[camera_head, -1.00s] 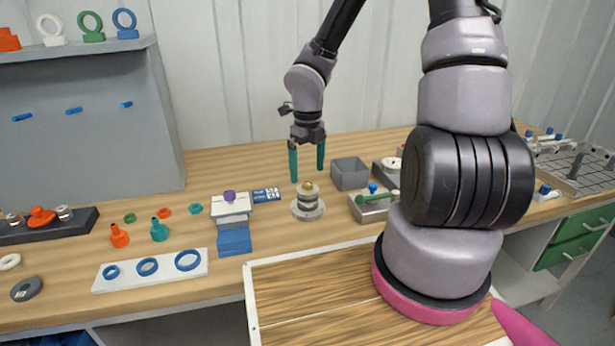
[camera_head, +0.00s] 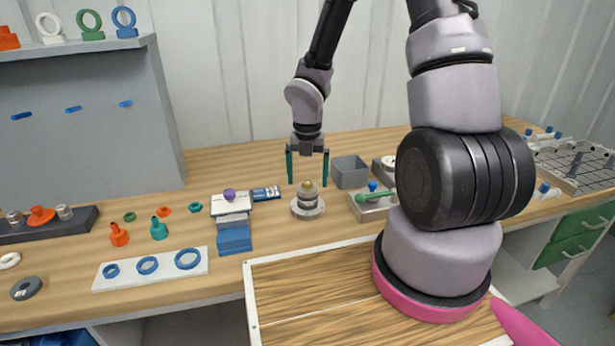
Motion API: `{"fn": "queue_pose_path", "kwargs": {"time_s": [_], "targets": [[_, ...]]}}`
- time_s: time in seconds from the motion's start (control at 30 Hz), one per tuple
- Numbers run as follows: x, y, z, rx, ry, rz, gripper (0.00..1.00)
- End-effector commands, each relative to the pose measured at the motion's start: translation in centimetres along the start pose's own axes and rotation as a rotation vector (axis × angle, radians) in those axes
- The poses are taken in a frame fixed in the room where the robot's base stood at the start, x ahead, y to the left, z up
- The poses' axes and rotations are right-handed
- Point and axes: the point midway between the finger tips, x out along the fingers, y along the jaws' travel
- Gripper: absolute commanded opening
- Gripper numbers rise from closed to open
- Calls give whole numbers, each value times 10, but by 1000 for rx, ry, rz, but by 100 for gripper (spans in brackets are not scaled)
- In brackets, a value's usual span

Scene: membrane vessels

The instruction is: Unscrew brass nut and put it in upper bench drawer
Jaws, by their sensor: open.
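The brass nut (camera_head: 308,184) is small and gold, on top of a round metal vessel (camera_head: 308,207) standing on the bench. My gripper (camera_head: 307,184) is pointing down with its two green fingers apart, one on each side of the nut's top area in this view. I cannot tell whether the fingers touch it. Green drawer fronts (camera_head: 573,243) show under the bench at the far right, and they look shut; the upper one (camera_head: 585,222) is partly in view.
A grey open box (camera_head: 350,172) stands just right of my gripper. A tray with a green-handled tool (camera_head: 372,205) is close by. A white board with blue rings (camera_head: 150,268) lies at the front left.

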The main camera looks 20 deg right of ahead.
Motion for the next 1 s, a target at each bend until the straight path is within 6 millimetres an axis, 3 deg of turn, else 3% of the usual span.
{"fn": "queue_pose_path", "kwargs": {"time_s": [0.1,0.13,0.3,0.37,0.4,0.57,1.0], "targets": [[0,0,0,0,0,0,100],[0,0,0,0,0,0,92],[0,0,0,-1,0,0,27],[0,0,0,-1,0,0,4],[0,0,0,-1,0,0,0],[0,0,0,-62,2,0,0],[-2,0,0,-932,1,2,0]]}}
